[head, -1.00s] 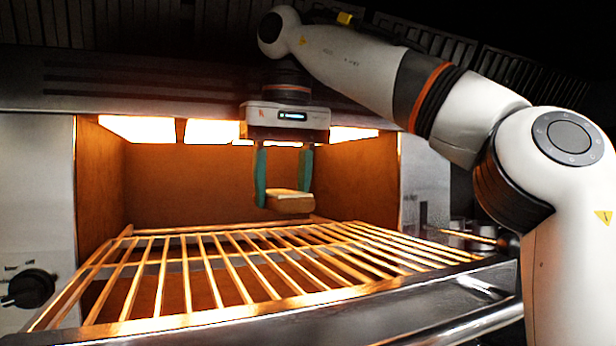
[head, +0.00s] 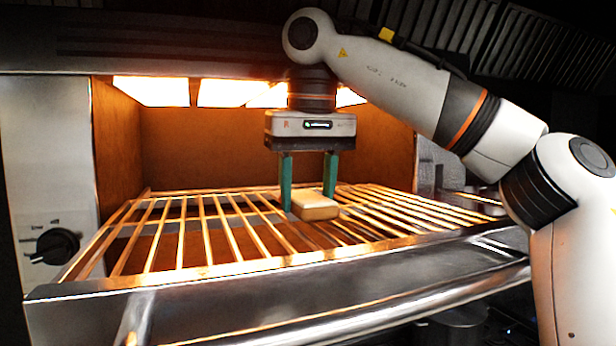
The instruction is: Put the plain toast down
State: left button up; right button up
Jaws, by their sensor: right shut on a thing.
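The plain toast (head: 315,206) is a pale, thick slice between the green fingers of my right gripper (head: 308,190). The gripper points straight down and is shut on the toast. The toast is at the level of the wire rack (head: 222,268), over its middle right part. I cannot tell whether its underside touches the bars. My left gripper is not in view.
The rack sits in a lit grill with glowing panels (head: 152,90) above and brown side walls (head: 118,145). A metal rail (head: 330,322) runs along the front. A black knob (head: 57,246) is at the left. The rack's left side is bare.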

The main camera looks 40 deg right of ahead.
aim_at(309, 198)
jog(key=shift+f, duration=0.55)
dwell(0.4)
jog(key=o, duration=1.1)
jog(key=shift+o, duration=0.2)
jog(key=r, duration=0.4)
jog(key=s+r, duration=0.1)
jog(key=r, duration=0.1)
jog(key=shift+a+r, duration=0.15)
jog(key=shift+a, duration=0.05)
jog(key=shift+d+r, duration=0.1)
jog(key=shift+r, duration=0.45)
